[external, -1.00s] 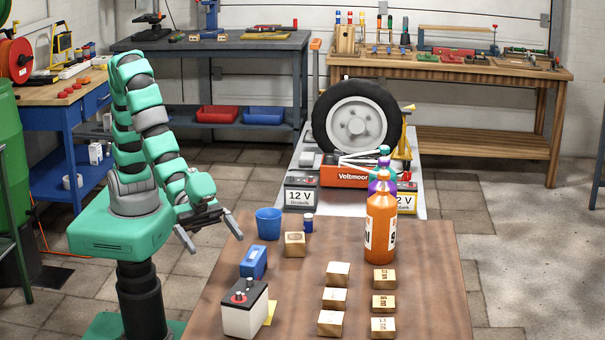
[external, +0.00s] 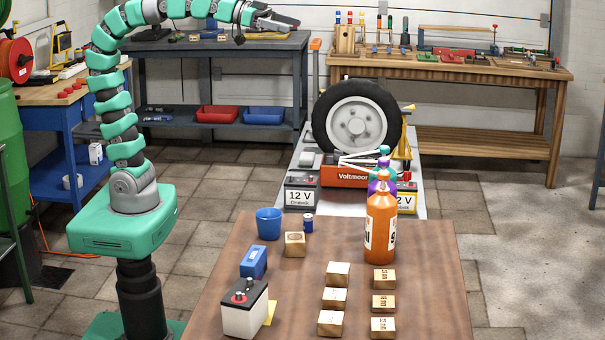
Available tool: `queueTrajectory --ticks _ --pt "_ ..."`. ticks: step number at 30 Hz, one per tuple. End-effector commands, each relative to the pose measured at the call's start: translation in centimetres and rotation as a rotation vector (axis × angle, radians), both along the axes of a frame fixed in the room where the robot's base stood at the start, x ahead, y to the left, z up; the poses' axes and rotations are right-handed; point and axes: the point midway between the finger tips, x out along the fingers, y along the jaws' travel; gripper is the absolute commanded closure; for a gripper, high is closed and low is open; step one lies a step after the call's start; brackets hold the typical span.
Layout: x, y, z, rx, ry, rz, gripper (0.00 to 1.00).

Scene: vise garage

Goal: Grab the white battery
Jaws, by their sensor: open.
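The white battery (external: 243,318) stands upright on the brown table's near left part. It has a black top with a red and a grey terminal cap. My gripper (external: 270,32) is high up and well away from the battery, in front of the grey bench at the back. Its fingers are spread, with nothing between them. My arm rises tall from its green base at the left of the table.
On the brown table (external: 420,290), a blue box (external: 253,262) stands just behind the battery. A blue cup (external: 269,223), several wooden blocks (external: 337,274) and an orange bottle (external: 380,232) also stand there. A cart with a wheel (external: 357,118) is behind the table.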

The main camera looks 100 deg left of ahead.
Motion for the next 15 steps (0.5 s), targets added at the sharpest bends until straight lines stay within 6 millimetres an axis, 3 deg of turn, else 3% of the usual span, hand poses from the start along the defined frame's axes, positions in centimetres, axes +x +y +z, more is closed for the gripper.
queueTrajectory --ticks 1,6,12,14,15 --pt "-1.2 2.0 1.9 -0.001 -0.014 0.035 0.00" --pt "-4.3 5.6 4.9 0.003 -0.019 0.100 0.00" --pt "-5.2 6.5 5.6 0.006 -0.016 0.117 0.00" --pt "-5.2 6.5 5.5 0.006 -0.016 0.117 0.15" --pt "-5.1 6.5 5.5 0.006 -0.016 0.116 0.15"
